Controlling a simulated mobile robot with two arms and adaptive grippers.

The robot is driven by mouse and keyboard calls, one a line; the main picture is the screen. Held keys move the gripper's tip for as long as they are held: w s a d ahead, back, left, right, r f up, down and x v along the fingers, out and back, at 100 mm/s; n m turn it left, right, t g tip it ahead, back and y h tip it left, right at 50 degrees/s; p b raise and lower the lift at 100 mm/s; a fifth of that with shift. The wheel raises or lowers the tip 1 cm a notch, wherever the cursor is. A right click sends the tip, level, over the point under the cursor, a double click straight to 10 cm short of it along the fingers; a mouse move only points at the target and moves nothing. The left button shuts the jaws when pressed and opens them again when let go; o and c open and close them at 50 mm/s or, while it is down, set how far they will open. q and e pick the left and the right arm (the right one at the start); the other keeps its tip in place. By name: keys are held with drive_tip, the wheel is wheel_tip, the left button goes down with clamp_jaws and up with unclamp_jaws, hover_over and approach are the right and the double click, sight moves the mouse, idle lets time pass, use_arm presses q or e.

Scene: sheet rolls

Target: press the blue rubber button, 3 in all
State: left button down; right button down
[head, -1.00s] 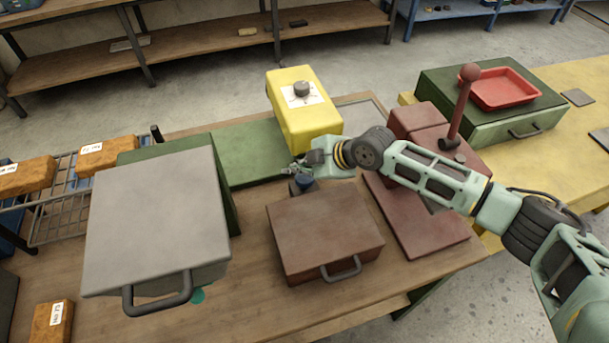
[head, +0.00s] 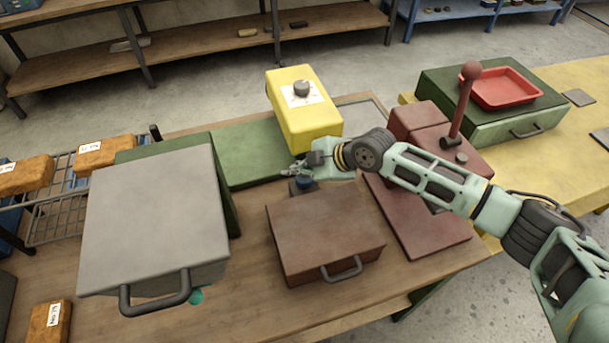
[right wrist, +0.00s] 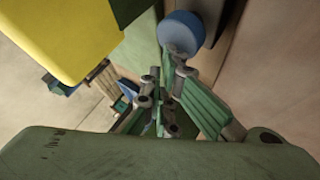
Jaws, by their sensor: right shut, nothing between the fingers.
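The blue rubber button (head: 303,183) is a round blue cap on a dark base on the wooden table, just behind the brown box. It also shows in the right wrist view (right wrist: 182,32), near the top, just beyond the fingertips. My right gripper (head: 296,171) is shut and empty. It hangs close above and behind the button, and its fingers partly cover it in the head view. The fingers also show in the right wrist view (right wrist: 166,72). I cannot tell whether they touch the button. My left gripper is not in view.
A brown box (head: 325,230) stands in front of the button and a yellow box with a knob (head: 302,118) behind it. A grey box (head: 150,215) is at left. A red-knobbed lever (head: 461,105) on a brown unit is at right. Bare table lies between the grey and brown boxes.

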sight(299, 180)
drive_tip(key=shift+f+b, duration=0.9)
drive_tip(key=shift+f, duration=0.15)
idle(0.6)
drive_tip(key=shift+r, duration=0.1)
drive_tip(key=shift+r+p, duration=0.95)
drive_tip(key=shift+r, duration=0.4)
wheel_tip(299, 180, up, 5)
drive_tip(key=p, duration=0.3)
idle(0.7)
